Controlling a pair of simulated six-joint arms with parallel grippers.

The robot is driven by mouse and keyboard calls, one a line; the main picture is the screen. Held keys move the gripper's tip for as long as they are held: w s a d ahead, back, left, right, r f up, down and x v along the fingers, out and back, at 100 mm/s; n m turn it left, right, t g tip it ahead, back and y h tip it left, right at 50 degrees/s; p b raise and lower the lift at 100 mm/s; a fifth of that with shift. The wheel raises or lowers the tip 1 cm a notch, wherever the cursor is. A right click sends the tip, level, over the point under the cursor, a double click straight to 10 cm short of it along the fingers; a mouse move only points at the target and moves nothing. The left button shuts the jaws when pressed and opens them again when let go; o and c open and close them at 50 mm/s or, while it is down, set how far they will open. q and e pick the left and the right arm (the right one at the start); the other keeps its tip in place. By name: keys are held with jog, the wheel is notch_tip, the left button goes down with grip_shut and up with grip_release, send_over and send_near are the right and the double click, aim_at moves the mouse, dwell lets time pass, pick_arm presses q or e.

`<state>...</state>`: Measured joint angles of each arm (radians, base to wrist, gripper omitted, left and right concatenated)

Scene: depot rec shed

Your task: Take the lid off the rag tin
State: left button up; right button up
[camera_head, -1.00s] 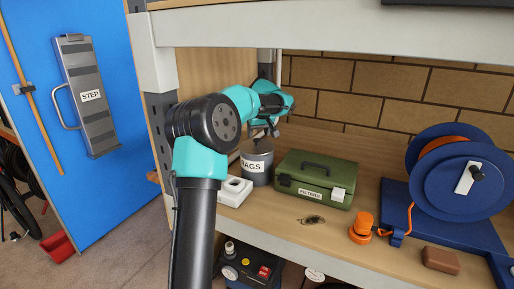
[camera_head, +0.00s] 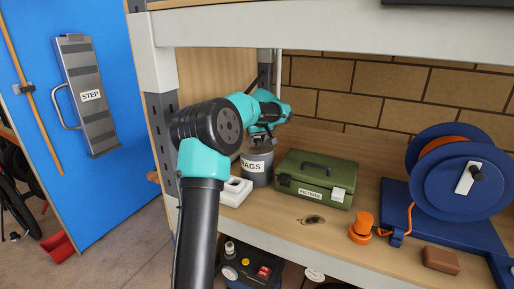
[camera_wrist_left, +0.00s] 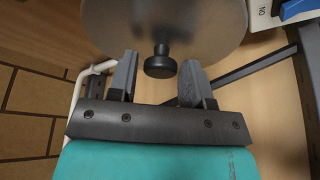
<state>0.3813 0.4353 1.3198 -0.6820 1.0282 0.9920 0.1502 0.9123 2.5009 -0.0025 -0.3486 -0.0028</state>
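The rag tin (camera_head: 257,174) is a grey cylinder with a label ending in "AGS", standing on the shelf left of a green box. Its lid (camera_wrist_left: 205,22) is a round grey disc with a dark knob (camera_wrist_left: 160,64), seen in the left wrist view; the lid appears to be on the tin. My left gripper (camera_wrist_left: 158,78) is open, its two fingers on either side of the knob with gaps between. In the head view my left gripper (camera_head: 260,133) is just above the tin and partly hides its top. My right gripper is not in view.
A white block (camera_head: 235,192) sits left of the tin, close to it. The green FILTERS box (camera_head: 315,178) is close on the right. Further right are an orange item (camera_head: 362,228) and a blue cable reel (camera_head: 440,190). An upper shelf (camera_head: 350,35) spans above.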

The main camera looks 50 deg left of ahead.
aim_at(257, 139)
pick_arm(q)
jog(key=c, duration=0.6)
jog(key=shift+c, duration=0.2)
jog(key=shift+r, duration=1.85)
jog(key=s+d+r, duration=0.1)
jog(key=s+d, duration=0.9)
jog(key=d, duration=0.2)
jog(key=shift+s+r, duration=0.15)
jog(key=shift+s, duration=0.1)
